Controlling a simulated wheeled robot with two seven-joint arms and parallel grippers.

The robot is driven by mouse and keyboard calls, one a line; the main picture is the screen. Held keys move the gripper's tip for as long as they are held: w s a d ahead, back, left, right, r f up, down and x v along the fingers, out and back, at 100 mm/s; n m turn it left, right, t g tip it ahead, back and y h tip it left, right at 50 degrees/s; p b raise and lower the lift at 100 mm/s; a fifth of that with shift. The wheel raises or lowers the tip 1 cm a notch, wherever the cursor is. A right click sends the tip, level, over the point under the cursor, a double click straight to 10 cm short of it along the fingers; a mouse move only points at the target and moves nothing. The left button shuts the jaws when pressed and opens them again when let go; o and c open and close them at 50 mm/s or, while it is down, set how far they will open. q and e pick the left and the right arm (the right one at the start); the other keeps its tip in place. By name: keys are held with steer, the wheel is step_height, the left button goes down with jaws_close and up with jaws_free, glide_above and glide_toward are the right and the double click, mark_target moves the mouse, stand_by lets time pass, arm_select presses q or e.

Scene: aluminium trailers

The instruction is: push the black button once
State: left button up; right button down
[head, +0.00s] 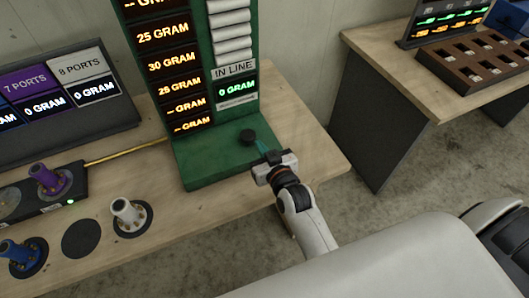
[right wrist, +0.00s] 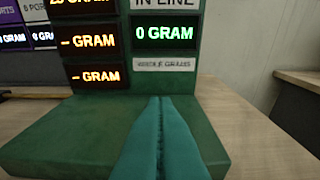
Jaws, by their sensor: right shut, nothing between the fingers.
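The black button (head: 248,137) is a small round knob on the base of the green display stand (head: 205,172), in the head view. My right gripper (head: 262,148) is shut and empty, with its teal fingertips just to the right of and near the button; I cannot tell whether they touch it. In the right wrist view the shut fingers (right wrist: 160,125) lie over the green base in front of the "0 GRAM" display (right wrist: 165,33). The button does not show there. My left gripper is in neither view.
A second table (head: 440,100) with a brown compartment tray (head: 475,62) is at right. The tabletop right of the green base is clear.

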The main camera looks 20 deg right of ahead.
steer(key=shift+v, duration=1.05)
stand_by(2.0)
